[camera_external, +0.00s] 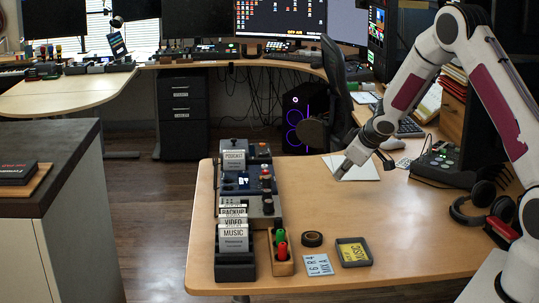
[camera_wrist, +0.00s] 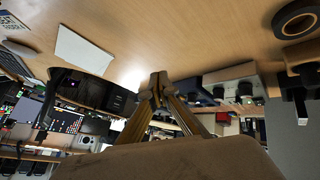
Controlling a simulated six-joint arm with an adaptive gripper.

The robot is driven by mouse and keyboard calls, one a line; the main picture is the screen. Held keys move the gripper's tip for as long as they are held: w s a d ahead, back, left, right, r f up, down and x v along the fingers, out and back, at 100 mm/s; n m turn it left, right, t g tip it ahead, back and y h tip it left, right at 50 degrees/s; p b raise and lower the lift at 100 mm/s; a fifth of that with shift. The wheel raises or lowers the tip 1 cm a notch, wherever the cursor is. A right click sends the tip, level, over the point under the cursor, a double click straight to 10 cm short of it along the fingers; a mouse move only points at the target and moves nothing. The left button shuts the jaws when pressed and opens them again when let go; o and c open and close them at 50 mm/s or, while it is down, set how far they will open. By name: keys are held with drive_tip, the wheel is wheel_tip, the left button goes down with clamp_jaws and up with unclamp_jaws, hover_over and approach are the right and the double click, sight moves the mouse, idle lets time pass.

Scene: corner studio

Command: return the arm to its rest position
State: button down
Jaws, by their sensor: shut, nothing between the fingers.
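My arm reaches in from the right in the external view, bent high at the elbow and sloping down to the left. My gripper (camera_external: 342,170) hangs above the wooden desk (camera_external: 400,230), in front of a white sheet (camera_external: 364,172). In the wrist view my gripper (camera_wrist: 158,84) has its two fingers meeting at the tips, with nothing between them. The white sheet also shows there (camera_wrist: 85,49), to the left of the fingers and apart from them.
A labelled card rack (camera_external: 234,240) with a control panel stands at the desk's left. A pen holder (camera_external: 282,262), tape roll (camera_external: 312,239), label card (camera_external: 318,265) and small tray (camera_external: 353,252) lie near the front. Headphones (camera_external: 470,212) lie close to my base. The desk's middle is clear.

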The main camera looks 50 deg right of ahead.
drive_tip(key=s+a+r+m+g+h, duration=0.1)
drive_tip(key=s+a+r+g, duration=0.15)
drive_tip(key=s+r, duration=0.5)
drive_tip(key=s+a+r+m+g, duration=0.2)
drive_tip(key=s+a+r, duration=0.2)
drive_tip(key=s, duration=0.6)
drive_tip(key=s+a+r+t+y, duration=0.1)
drive_tip(key=s+a+r, duration=0.5)
drive_tip(key=s+a, duration=0.3)
drive_tip(key=s+a+r+t+y, duration=0.1)
drive_tip(key=s+a+r+y, duration=0.1)
drive_tip(key=s+a+r, duration=0.5)
drive_tip(key=s+a, duration=0.3)
drive_tip(key=s, duration=0.4)
drive_tip(key=shift+s+r+t, duration=0.15)
drive_tip(key=shift+s+t, duration=0.15)
drive_tip(key=shift+t, duration=0.05)
drive_tip(key=shift+a, duration=0.1)
idle(1.1)
